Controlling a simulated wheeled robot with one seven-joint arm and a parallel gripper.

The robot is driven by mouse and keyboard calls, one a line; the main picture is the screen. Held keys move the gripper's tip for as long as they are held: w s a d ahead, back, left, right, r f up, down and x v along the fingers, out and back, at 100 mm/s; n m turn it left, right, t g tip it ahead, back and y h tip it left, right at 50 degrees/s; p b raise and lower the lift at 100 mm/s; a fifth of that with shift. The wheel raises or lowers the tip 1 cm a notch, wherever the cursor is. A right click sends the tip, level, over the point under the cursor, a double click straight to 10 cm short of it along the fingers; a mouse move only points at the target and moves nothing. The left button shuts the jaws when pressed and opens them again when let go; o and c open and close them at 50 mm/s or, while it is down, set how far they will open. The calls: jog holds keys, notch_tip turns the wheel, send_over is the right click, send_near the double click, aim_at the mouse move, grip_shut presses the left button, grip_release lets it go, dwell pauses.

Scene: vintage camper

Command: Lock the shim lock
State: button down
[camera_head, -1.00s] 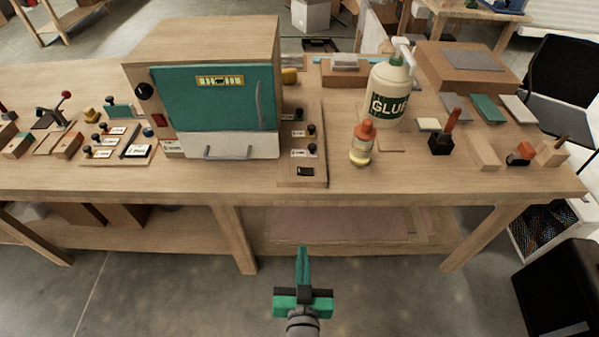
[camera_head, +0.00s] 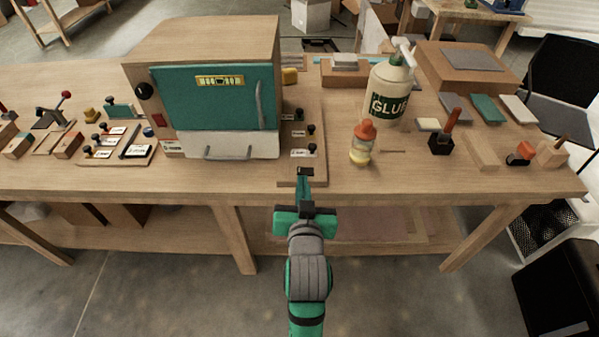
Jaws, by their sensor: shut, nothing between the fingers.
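A narrow wooden board (camera_head: 316,130) lies on the bench beside the teal-fronted cabinet. It carries dark knobs, such as one knob (camera_head: 311,148), and white labels, including a label (camera_head: 303,153). A small black piece (camera_head: 305,171) sits near its front end. I cannot read the labels or tell which part is the shim lock. My gripper (camera_head: 304,183) is shut and empty, its teal fingertips over the front end of the board, just in front of the black piece. Whether they touch it is unclear. The fingers hide part of the board's front end.
The cabinet (camera_head: 214,100) stands close to the left of the board. To the right are an orange-capped bottle (camera_head: 361,145) and a large glue bottle (camera_head: 390,90). Another board of knobs (camera_head: 115,150) lies at the left. The front bench strip (camera_head: 400,185) is mostly clear.

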send_over(300, 169)
jog(key=s, duration=0.3)
jog(key=shift+d+f, duration=0.2)
jog(key=shift+f, duration=1)
jog(key=shift+s+a+f, duration=0.1)
jog(key=shift+f, duration=0.55)
jog(key=shift+s+a+f, duration=0.1)
jog(key=shift+f, duration=0.5)
jog(key=shift+a+f, duration=0.1)
jog(key=shift+f, duration=0.65)
